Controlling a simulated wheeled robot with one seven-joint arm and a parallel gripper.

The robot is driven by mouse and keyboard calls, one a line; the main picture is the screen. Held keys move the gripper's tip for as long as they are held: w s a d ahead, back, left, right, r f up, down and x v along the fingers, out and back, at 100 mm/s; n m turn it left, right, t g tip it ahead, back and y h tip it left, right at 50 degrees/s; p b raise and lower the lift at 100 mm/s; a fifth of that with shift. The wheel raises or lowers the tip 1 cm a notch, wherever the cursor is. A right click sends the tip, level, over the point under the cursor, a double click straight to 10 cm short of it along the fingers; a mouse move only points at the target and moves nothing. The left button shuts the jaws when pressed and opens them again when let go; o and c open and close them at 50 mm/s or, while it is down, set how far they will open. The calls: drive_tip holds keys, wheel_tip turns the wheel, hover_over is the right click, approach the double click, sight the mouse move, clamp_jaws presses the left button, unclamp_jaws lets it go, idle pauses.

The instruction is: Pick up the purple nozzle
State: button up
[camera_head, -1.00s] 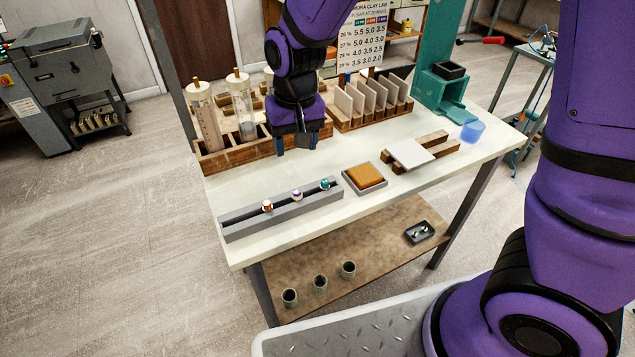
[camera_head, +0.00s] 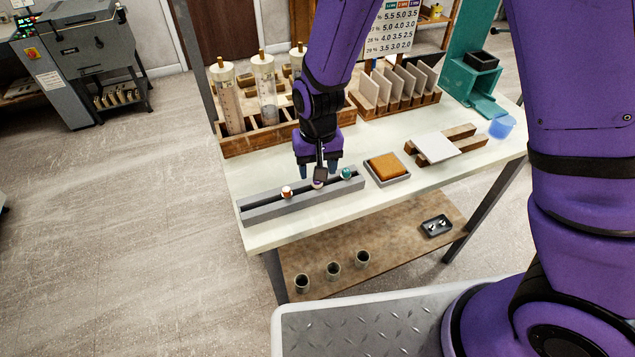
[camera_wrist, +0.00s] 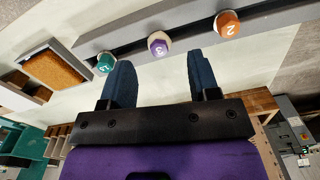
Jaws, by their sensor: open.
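The purple nozzle (camera_wrist: 159,45) stands in a long grey rack (camera_head: 262,208), the middle one of three nozzles. In the wrist view it bears a white "3" on its face. In the head view my gripper mostly hides it, and only a pale bit (camera_head: 318,185) shows. The orange nozzle (camera_head: 286,192) is on its left and the teal nozzle (camera_head: 346,173) on its right in the head view. My gripper (camera_head: 319,172) is open and empty, pointing down just above the rack. In the wrist view its two blue fingers (camera_wrist: 162,80) lie apart, with the purple nozzle beyond the gap between their tips.
An orange sponge in a grey tray (camera_head: 371,181) stands right of the rack. A white tile on wooden bars (camera_head: 462,148) lies further right. Wooden racks with tall cylinders (camera_head: 264,88) and upright slabs (camera_head: 390,95) stand behind.

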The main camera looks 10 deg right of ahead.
sight(317, 186)
drive_tip(key=shift+f, duration=1.85)
drive_tip(key=shift+c, duration=0.3)
drive_tip(key=c, duration=1)
